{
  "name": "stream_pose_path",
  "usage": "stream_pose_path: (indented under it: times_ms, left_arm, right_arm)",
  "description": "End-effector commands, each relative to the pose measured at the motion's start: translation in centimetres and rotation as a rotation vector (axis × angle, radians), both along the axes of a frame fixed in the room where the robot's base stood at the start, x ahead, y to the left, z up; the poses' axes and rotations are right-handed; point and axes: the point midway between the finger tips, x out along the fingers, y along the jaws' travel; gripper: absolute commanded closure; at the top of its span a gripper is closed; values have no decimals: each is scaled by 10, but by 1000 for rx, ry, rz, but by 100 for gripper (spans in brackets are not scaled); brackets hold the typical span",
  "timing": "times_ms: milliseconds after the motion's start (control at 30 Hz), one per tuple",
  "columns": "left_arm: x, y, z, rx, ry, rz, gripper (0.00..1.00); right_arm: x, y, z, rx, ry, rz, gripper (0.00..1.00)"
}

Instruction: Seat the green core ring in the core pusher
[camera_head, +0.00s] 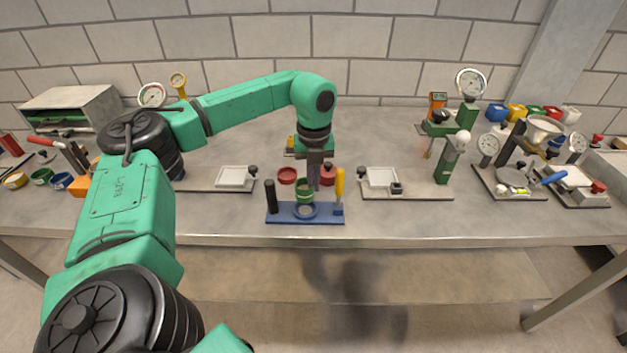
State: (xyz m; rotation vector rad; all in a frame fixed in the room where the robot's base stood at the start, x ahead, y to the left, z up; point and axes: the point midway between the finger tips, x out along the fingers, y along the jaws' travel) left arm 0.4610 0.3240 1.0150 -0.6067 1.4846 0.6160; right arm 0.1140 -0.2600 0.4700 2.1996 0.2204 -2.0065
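The green core ring (304,192) is upright just above and behind the round grey seat of the core pusher, near the middle of the table. The core pusher has a blue base (325,217), a black post at its left and a yellow-handled tool at its right. My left gripper (314,184) points down over the pusher, its fingers at the right side of the green ring, and looks shut on it. I cannot tell whether the ring touches the seat. My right gripper is not in view.
Red rings (287,175) lie behind the pusher. A white tray plate (234,177) stands to the left and another plate with a green press (442,165) to the right. Gauges and coloured bins (515,112) crowd the far right. The table's front edge is close to the pusher.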

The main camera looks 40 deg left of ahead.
Motion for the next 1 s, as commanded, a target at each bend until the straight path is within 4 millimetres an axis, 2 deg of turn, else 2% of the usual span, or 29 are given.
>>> stream_pose_path:
  times_ms: [1000]
  left_arm:
    - [0, 0, -16, 0, 0, 0, 100]
  right_arm:
    - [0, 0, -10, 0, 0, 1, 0]
